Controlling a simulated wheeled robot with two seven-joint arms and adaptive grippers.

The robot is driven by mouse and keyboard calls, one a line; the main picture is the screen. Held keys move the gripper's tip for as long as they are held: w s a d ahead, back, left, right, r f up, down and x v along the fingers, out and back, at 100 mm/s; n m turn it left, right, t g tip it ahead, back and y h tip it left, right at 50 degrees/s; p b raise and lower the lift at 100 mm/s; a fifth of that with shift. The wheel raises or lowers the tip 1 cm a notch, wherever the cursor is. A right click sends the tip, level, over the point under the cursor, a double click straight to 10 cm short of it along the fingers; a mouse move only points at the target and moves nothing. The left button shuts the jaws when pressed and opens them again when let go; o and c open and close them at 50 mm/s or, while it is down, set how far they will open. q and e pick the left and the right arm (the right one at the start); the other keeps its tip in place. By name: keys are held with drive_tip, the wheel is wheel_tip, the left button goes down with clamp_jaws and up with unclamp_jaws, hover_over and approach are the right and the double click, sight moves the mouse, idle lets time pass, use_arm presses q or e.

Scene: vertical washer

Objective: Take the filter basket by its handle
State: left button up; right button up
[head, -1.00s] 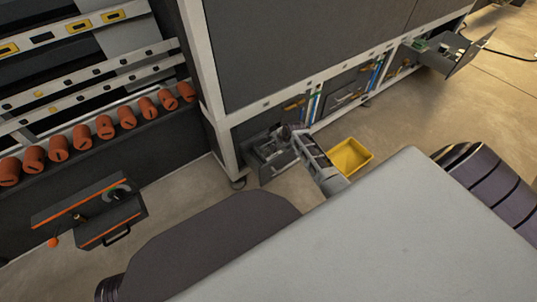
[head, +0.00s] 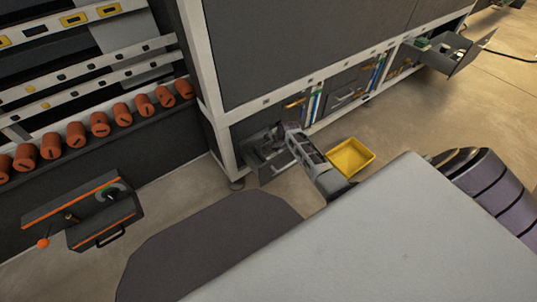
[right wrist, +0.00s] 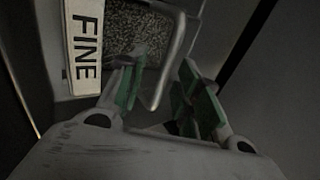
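The filter basket shows in the right wrist view as grey mesh (right wrist: 140,38) beside a pale label reading FINE (right wrist: 85,45). Its bent metal wire handle (right wrist: 172,62) reaches down between the two green-padded fingers of my right gripper (right wrist: 162,98). The fingers stand apart, with a gap on at least the right side of the wire, so the gripper looks open around the handle. In the head view my right gripper (head: 283,134) is at the low open compartment (head: 268,162) of the cabinet. The basket is too small to make out there. My left gripper is not in view.
A yellow tray (head: 350,157) lies on the floor just right of my right arm. An open drawer (head: 448,52) juts out farther right. A dark unit with orange edges (head: 95,210) stands at left, below a row of orange cylinders (head: 100,124).

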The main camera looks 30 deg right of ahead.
idle(0.3)
clamp_jaws()
drive_tip(key=shift+r, duration=0.1)
